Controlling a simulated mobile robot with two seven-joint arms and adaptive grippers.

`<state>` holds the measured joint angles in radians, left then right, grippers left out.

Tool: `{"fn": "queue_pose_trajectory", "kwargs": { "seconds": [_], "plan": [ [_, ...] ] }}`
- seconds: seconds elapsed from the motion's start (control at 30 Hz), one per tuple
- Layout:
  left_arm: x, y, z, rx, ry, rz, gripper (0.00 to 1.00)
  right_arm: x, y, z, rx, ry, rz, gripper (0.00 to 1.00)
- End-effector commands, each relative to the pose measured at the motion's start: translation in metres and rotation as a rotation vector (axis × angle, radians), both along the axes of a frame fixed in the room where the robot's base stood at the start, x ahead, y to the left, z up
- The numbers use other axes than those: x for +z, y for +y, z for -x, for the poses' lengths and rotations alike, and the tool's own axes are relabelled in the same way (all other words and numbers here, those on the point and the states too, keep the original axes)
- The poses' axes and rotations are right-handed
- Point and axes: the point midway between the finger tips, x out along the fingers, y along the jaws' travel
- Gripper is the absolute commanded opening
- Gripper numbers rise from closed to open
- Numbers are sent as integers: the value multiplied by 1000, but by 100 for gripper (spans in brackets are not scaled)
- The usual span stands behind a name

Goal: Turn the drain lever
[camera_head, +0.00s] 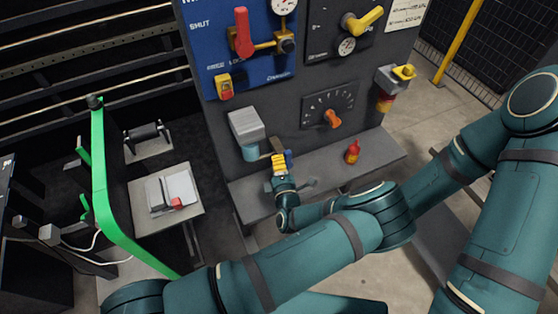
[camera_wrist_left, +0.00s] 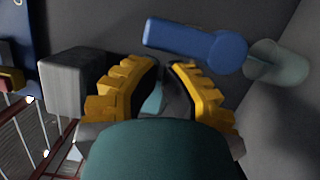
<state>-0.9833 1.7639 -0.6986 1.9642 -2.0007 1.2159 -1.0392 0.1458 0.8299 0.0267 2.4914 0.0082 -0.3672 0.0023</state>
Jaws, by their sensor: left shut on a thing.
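My left gripper (camera_head: 279,158), with yellow ridged fingers, is at the lower front of the dark panel, just right of a grey box. In the left wrist view the fingers (camera_wrist_left: 167,65) stand slightly apart, with their tips at a blue lever (camera_wrist_left: 195,43). The lever lies across the picture just beyond the tips, its rounded end joined to a pale grey cylinder (camera_wrist_left: 278,65). I take the lever as what the jaws hold; the contact itself is not clear. In the head view the lever cannot be made out clearly. My right gripper is out of view.
The grey box (camera_head: 246,123) projects close left of my gripper. An orange knob (camera_head: 333,118) and a red bottle-shaped thing (camera_head: 352,152) are to the right. Above are a red lever (camera_head: 242,33) and a yellow handle (camera_head: 363,20). A green frame (camera_head: 99,180) stands left.

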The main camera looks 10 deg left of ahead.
Motion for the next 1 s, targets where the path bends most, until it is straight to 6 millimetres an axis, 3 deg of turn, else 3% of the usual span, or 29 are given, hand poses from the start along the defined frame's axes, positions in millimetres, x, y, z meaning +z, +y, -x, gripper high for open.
{"fn": "queue_pose_trajectory", "kwargs": {
  "seconds": [0.67, 0.83, 1.0],
  "plan": [
    [2, 0, 0, 0, -2, 2, 0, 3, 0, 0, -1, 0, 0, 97],
    [18, 0, 0, 0, -5, 4, 0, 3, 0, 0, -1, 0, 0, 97],
    [50, 0, 0, 1, -4, 5, 0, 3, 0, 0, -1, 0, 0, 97]
  ]
}}
